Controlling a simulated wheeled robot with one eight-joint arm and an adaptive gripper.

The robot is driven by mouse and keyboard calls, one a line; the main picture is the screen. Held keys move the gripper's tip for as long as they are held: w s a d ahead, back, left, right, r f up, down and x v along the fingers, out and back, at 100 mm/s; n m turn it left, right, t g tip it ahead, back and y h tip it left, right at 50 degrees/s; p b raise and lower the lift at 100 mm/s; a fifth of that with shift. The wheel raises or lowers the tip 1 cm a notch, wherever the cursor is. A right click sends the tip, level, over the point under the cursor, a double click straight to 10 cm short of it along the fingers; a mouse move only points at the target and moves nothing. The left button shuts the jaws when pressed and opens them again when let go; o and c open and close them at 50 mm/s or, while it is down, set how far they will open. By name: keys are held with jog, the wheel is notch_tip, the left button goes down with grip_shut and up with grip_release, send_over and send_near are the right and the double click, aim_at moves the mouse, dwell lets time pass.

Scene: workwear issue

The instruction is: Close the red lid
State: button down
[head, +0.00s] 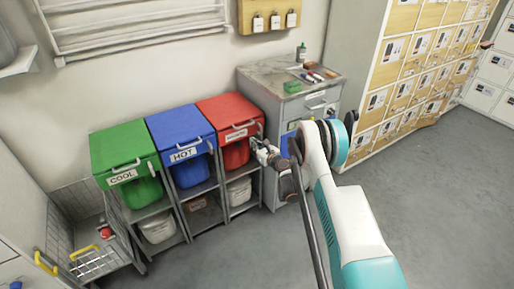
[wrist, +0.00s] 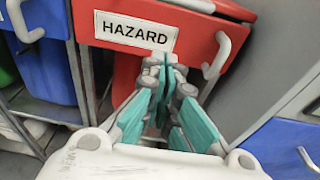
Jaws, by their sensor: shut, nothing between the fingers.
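The red lid (head: 228,110) tops the rightmost bin in the row, in the head view. Its front carries a white HAZARD label, and a light handle sits at its right front. In the wrist view the red front (wrist: 125,59) fills the upper middle, with the handle (wrist: 216,55) to the right of the fingers. My gripper (head: 260,147) is at the front right of this bin. In the wrist view my gripper (wrist: 165,66) is shut and empty, its tips just below and right of the label. I cannot tell whether they touch the red front.
A blue HOT bin (head: 180,125) and a green COOL bin (head: 122,148) stand to the left. A grey cabinet (head: 290,108) with small items on top stands close on the right. A wire basket (head: 92,262) is at lower left. Open floor lies in front.

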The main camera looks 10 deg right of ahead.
jog(key=b+x, duration=0.1)
jog(key=x, duration=0.4)
jog(key=shift+w+a+f+b, duration=0.1)
jog(key=shift+w+f+b, duration=0.1)
jog(key=shift+b, duration=0.15)
notch_tip(320, 180, up, 3)
jog(key=shift+s+b, duration=0.15)
jog(key=shift+b, duration=0.25)
jog(key=shift+s+r, duration=0.1)
jog(key=shift+r, duration=0.55)
jog(key=shift+r, duration=0.15)
